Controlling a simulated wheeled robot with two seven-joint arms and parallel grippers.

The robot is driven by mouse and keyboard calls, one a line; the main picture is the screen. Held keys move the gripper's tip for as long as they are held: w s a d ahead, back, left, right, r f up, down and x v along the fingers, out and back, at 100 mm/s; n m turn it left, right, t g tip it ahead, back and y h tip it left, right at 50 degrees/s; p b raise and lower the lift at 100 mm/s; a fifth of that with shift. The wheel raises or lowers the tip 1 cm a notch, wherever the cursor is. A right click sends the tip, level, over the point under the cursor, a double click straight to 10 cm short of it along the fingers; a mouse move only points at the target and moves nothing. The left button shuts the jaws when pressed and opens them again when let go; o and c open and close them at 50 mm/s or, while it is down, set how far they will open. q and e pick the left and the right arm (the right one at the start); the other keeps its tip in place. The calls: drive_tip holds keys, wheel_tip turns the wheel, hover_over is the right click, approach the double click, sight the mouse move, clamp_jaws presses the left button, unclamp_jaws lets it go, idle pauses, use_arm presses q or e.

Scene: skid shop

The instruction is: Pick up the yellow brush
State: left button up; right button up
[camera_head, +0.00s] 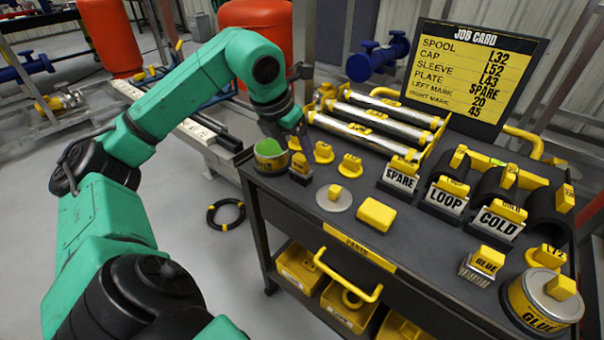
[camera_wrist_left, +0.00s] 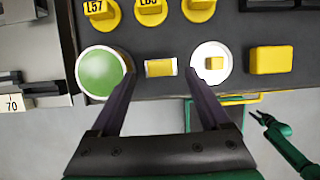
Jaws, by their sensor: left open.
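A small yellow block-shaped piece with pale ends (camera_wrist_left: 160,68) lies between my left fingertips in the wrist view. In the head view it looks like a yellow block on a dark base (camera_head: 300,166), on the cart's left end; I cannot tell if it is a brush. A yellow-topped brush with pale bristles, marked GLUE (camera_head: 482,264), stands at the cart's front right. My left gripper (camera_head: 300,140) is open and empty above the cart's left end, its fingers (camera_wrist_left: 160,82) apart. What seems to be my right gripper (camera_wrist_left: 262,120) shows small in the wrist view.
A green-topped tin (camera_head: 270,155) stands left of the small block, and a round white lid (camera_head: 334,197) to its right. A yellow box (camera_head: 376,214), signed blocks and a glue tin (camera_head: 545,302) share the dark cart top (camera_head: 420,240). A job card (camera_head: 462,65) stands behind.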

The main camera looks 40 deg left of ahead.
sight(300, 157)
use_arm(q)
drive_tip(key=x, duration=0.4)
drive_tip(key=shift+w+f, duration=0.25)
drive_tip(key=shift+r, duration=0.1)
clamp_jaws()
use_arm(e)
drive_tip(key=shift+w, duration=0.4)
use_arm(q)
wheel_tip(300, 157, up, 20)
drive_tip(key=p, duration=0.8)
drive_tip(key=shift+p, duration=0.4)
use_arm(e)
wheel_tip(300, 157, up, 9)
use_arm(q)
drive_tip(key=c, duration=0.8)
unclamp_jaws()
clamp_jaws()
